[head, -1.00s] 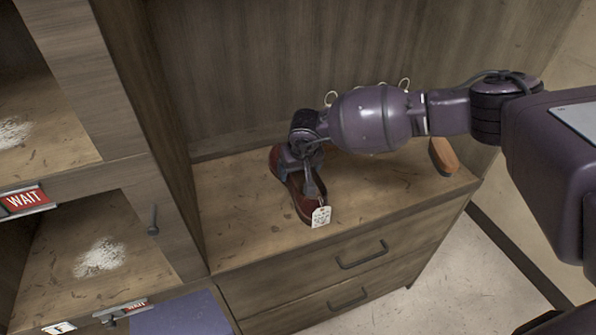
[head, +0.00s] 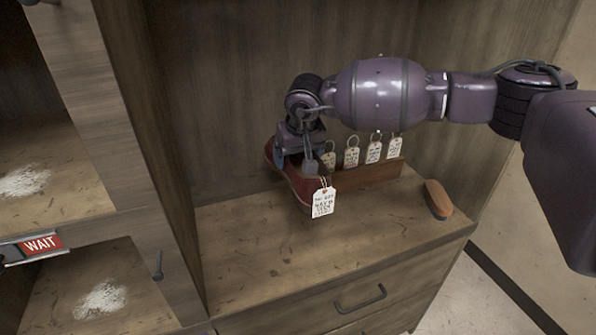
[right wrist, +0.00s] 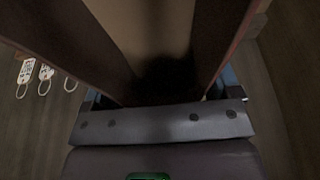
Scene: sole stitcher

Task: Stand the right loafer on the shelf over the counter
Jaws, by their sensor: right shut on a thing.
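A dark red loafer (head: 291,186) with a white paper tag (head: 323,202) hanging at its near end is in my right gripper (head: 300,160). The gripper is shut on it from above, and the loafer appears raised a little over the wooden counter (head: 250,250). In the right wrist view, the loafer's dark red sides and tan inside (right wrist: 150,35) fill the space beyond the gripper. My left gripper is out of view. I cannot make out a shelf over the counter in these frames.
Behind the loafer is a low brown wooden rack (head: 370,177) with several ringed tags. A brush (head: 438,199) lies at the counter's right end. At the left are open compartments with a red WAIT sign (head: 41,244) and white powder patches.

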